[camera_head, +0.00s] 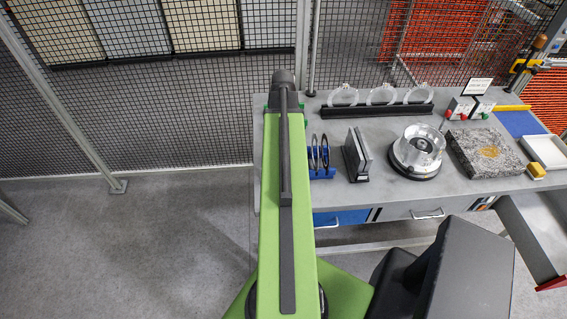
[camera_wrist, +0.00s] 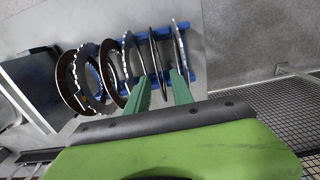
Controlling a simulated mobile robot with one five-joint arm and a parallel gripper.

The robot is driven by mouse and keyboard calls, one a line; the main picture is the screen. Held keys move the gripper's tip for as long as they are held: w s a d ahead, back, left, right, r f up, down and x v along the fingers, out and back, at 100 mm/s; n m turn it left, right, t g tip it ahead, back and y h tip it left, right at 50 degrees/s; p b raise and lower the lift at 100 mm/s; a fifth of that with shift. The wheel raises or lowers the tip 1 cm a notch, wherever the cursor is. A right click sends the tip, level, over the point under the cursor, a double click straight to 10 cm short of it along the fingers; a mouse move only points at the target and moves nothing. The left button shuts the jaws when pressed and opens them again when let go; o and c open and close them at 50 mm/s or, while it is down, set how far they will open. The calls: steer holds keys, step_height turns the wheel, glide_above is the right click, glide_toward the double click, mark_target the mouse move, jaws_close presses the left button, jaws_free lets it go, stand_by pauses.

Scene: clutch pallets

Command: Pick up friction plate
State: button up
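Several thin ring-shaped friction plates stand on edge in a row in a blue rack (camera_wrist: 187,72) in the wrist view. Some are dark, and others have bright notched rims. My gripper (camera_wrist: 161,78) has two green fingers, spread apart at the rack's right part. One dark friction plate (camera_wrist: 156,52), seen nearly edge-on, reaches down into the gap between the fingers; I see no clear contact. In the head view, two friction plates (camera_head: 325,152) show in the blue rack (camera_head: 323,173) at the bench's left end.
The grey workbench (camera_head: 385,195) also holds a black upright holder (camera_head: 356,154), a metal drum (camera_head: 417,150), a stone slab (camera_head: 487,152) and a black rack of clear discs (camera_head: 377,109). Mesh fencing (camera_head: 190,105) stands behind. The floor (camera_head: 150,235) left of the bench is clear.

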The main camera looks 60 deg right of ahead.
steer(key=shift+f, duration=0.1)
step_height(320, 180, down, 5)
steer(key=b, duration=0.5)
steer(key=shift+f, duration=0.2)
steer(key=shift+r, duration=0.2)
jaws_close()
stand_by(0.8)
